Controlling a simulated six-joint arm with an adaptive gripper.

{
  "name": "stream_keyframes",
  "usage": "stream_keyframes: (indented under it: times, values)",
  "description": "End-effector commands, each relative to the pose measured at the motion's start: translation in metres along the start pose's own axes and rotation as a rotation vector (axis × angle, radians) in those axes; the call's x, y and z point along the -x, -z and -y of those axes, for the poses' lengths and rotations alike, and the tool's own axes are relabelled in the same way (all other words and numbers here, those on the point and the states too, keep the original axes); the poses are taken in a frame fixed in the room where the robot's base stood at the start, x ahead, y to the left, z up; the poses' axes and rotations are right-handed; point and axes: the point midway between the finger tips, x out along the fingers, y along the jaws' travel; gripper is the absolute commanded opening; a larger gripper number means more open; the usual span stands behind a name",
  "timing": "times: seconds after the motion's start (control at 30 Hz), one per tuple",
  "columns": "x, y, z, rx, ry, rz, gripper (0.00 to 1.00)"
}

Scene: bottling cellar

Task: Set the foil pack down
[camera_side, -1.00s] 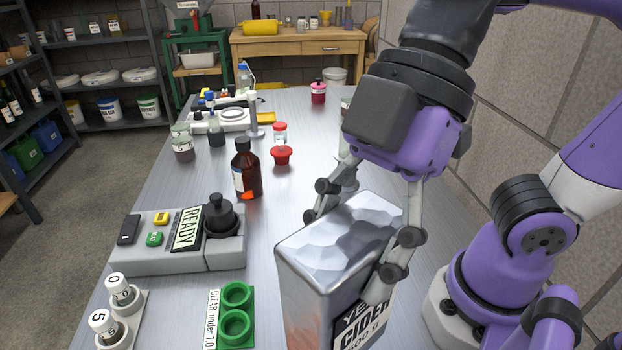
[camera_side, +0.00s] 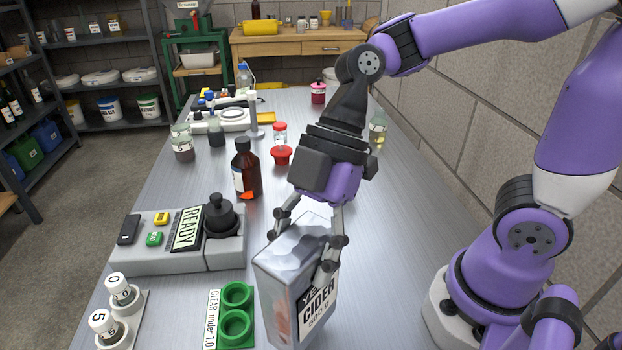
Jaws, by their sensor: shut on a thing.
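The foil pack (camera_side: 285,267) is a silver block with a white label reading "CIDER". It is upright near the front of the metal bench (camera_side: 405,215), just right of the green two-ring holder. My gripper (camera_side: 303,250) comes from above and is shut on the pack's upper part, one finger on each side. The pack's lower end is close to the bottom of the picture, and I cannot tell whether it touches the bench.
A green holder (camera_side: 237,296) stands just left of the pack. A grey meter reading "READY" (camera_side: 187,229) and a brown bottle (camera_side: 246,170) stand farther back. White-capped vials (camera_side: 104,325) are at front left. The bench right of the pack is clear.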

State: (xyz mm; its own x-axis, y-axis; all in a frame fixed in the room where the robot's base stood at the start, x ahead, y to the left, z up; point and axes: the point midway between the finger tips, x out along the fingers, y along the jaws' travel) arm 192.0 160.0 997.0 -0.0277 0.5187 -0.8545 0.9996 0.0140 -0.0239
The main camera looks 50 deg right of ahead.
Motion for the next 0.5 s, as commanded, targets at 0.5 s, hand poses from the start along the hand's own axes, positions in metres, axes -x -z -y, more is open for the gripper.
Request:
stream_keyframes:
  times: [0.5]
  values:
    - [-0.022,-0.013,0.000,0.002,-0.001,0.000,0.04]
